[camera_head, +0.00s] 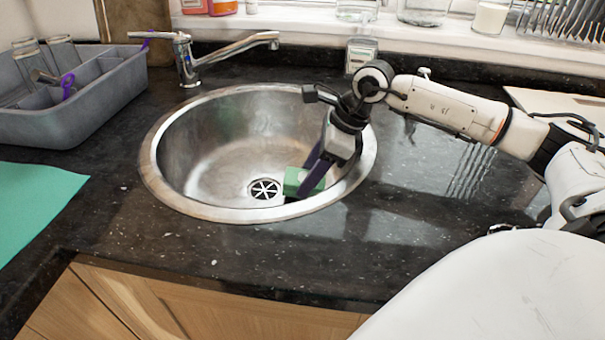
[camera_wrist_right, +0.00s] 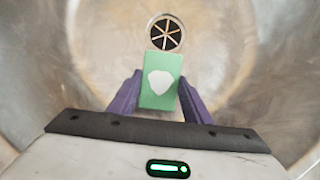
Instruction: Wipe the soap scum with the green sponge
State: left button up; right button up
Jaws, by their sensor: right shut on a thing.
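The green sponge (camera_head: 297,178) is low inside the round steel sink (camera_head: 152,190), just right of the drain (camera_head: 265,188). My right gripper (camera_head: 308,184) reaches down into the sink and is shut on the sponge. In the right wrist view the sponge (camera_wrist_right: 160,72) sits between the two purple fingers of the right gripper (camera_wrist_right: 160,98), with a whitish patch on its face and the drain (camera_wrist_right: 165,32) just beyond it. Hazy pale areas show on the sink's inner surface; I cannot tell whether they are soap scum or reflections. My left gripper is not in view.
A chrome faucet (camera_head: 225,52) stands behind the sink. A grey caddy (camera_head: 100,103) with glasses and a purple-handled tool is at the left. A green cloth or mat (camera_head: 35,205) lies at the front left. The sink's rim surrounds my right gripper. Dark counter right of the sink is mostly clear.

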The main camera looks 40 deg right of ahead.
aim_at(324, 180)
jog(key=s+d+g+h, duration=0.1)
jog(key=s+d, duration=0.1)
jog(key=shift+s+d+p, duration=0.25)
jog(key=shift+d+p, duration=0.05)
jog(key=shift+d, duration=0.05)
jog(key=p+v, duration=0.2)
jog(key=v, duration=0.1)
jog(key=p+v, duration=0.1)
jog(key=shift+a+r, duration=0.2)
jog(key=shift+r, duration=0.25)
jog(key=shift+c, duration=0.5)
jog(key=shift+w+a+r, duration=0.15)
jog(key=shift+a+r, duration=0.05)
jog(key=shift+a, duration=0.1)
jog(key=shift+w+r, duration=0.1)
jog(key=shift+r+p, duration=1.05)
jog(key=shift+r, duration=0.4)
